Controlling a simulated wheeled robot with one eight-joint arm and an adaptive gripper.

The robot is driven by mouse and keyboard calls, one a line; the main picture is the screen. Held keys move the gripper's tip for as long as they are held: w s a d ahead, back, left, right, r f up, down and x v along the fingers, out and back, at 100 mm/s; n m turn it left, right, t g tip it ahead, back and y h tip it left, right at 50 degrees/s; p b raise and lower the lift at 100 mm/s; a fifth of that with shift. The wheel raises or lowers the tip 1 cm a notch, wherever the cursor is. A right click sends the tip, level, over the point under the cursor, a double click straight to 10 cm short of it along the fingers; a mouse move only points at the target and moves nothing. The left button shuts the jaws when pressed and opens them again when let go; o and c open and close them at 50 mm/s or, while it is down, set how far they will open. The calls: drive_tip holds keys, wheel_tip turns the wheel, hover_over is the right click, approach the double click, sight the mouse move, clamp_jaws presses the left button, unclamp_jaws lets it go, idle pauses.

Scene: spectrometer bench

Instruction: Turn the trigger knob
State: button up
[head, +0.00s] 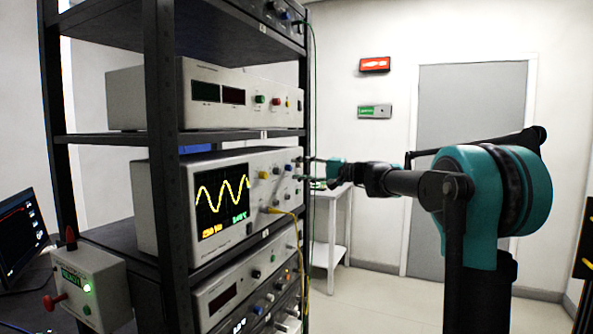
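The oscilloscope (180,207) stands on a middle shelf of the rack, its screen lit with a yellow sine wave. I cannot read the labels, so I cannot tell which is the trigger knob. My gripper (307,169) comes from the right and points at the panel's right edge. Its two fingers are apart, one above the other, with tips close to the rightmost knobs. I cannot tell whether they touch a knob; nothing held shows between them.
A yellow cable (298,232) hangs from the oscilloscope front below the gripper. Other instruments (205,93) fill shelves above and below. The black rack post (163,140) stands in front at left. A white side table (331,225) and open floor (385,300) lie behind.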

drive_tip(key=v, duration=1)
drive_tip(key=shift+d, duration=0.2)
drive_tip(key=shift+s, duration=0.1)
drive_tip(key=s+d+f+g+h, duration=0.1)
drive_tip(key=s+f+h, duration=0.3)
drive_tip(key=f, duration=0.5)
drive_tip(key=s+d+f+n+h, duration=0.1)
drive_tip(key=s+f, duration=0.5)
drive_tip(key=f, duration=0.3)
drive_tip(key=s+d+f+g+h, duration=0.1)
drive_tip(key=s+f+h, duration=0.3)
drive_tip(key=f, duration=0.6)
drive_tip(key=s+d+f+h, duration=0.4)
drive_tip(key=s+d+f, duration=0.3)
drive_tip(key=s+f, duration=0.3)
drive_tip(key=s+d+f+n+h, duration=0.1)
drive_tip(key=s+d+f+h, duration=0.3)
drive_tip(key=s+d+f, duration=0.3)
drive_tip(key=s+f, duration=0.3)
drive_tip(key=shift+d, duration=0.2)
drive_tip(key=shift+c, duration=0.4)
